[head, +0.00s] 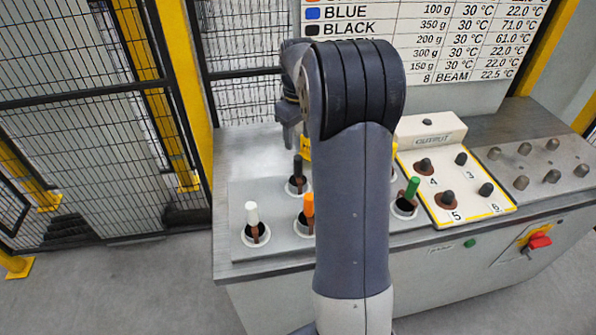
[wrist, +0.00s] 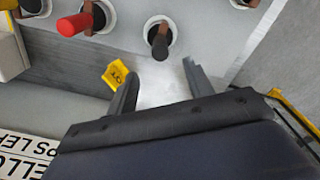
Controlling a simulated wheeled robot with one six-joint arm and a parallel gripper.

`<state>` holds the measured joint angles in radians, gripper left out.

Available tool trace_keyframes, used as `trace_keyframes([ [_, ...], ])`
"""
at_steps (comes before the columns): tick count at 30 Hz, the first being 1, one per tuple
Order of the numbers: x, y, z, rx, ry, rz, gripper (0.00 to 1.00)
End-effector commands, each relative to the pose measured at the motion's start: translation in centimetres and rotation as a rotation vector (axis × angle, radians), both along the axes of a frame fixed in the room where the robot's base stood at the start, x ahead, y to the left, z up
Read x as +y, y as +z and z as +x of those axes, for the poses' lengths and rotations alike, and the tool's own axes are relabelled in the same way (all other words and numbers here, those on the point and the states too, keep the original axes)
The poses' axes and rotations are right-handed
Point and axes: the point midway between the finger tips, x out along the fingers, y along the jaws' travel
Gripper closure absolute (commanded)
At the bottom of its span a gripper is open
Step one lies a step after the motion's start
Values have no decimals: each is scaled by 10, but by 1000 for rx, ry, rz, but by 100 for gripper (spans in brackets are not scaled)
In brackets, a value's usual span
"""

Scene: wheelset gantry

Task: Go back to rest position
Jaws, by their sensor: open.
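My gripper (wrist: 157,76) is open, its two fingers apart with nothing between them in the wrist view. In the head view my gripper (head: 290,125) hangs above the back left of the workbench, partly hidden by my arm. A black-handled piece (wrist: 159,44) stands in a round holder just beyond the fingertips in the wrist view; a black-handled piece (head: 298,170) also shows below the gripper in the head view. The gripper appears clear of it.
The bench (head: 240,150) also holds white (head: 251,214), orange (head: 309,206) and green (head: 411,190) handled pieces. A red one (wrist: 74,24) shows in the wrist view. The OUTPUT box (head: 462,205) is at right. A mesh fence (head: 80,130) stands left; a board (head: 430,50) is behind.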

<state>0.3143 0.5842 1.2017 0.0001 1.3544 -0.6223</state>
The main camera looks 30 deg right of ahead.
Motion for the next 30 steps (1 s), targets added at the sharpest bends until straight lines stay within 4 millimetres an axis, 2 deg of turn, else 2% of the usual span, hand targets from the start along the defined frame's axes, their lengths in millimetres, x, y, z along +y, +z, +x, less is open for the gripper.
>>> trace_keyframes([
  [10, 0, -2, 0, 1, 0, 0, 51],
  [14, 0, -12, 0, 5, 0, 2, 51],
  [30, 0, -102, 0, 5, 0, 2, 51],
])
